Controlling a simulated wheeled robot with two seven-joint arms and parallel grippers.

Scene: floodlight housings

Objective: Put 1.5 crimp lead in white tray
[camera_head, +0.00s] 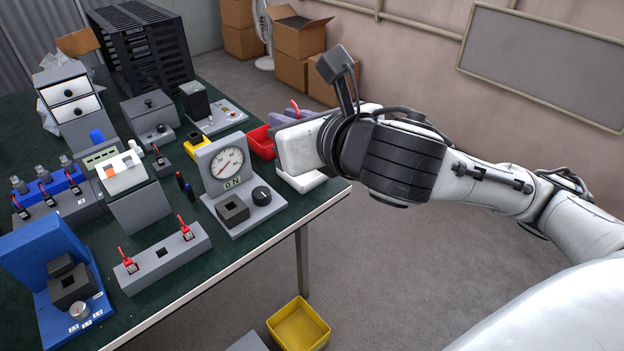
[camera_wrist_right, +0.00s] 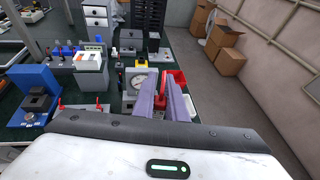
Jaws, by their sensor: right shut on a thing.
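My right gripper (camera_head: 287,118) is over the right end of the green table, above the white tray (camera_head: 311,183). It is shut on a red crimp lead (camera_head: 295,107), whose tip shows above the purple-grey fingers. The red lead also shows between the fingers in the right wrist view (camera_wrist_right: 164,86). Its size marking cannot be read. The white tray is partly hidden under the hand; only its front edge and right side show. My left gripper is not in view.
A red tray (camera_head: 260,143) stands just left of the hand. A gauge stand (camera_head: 226,172) is in front of it. A grey block (camera_head: 165,258) holds two other red leads. A yellow bin (camera_head: 299,326) is on the floor.

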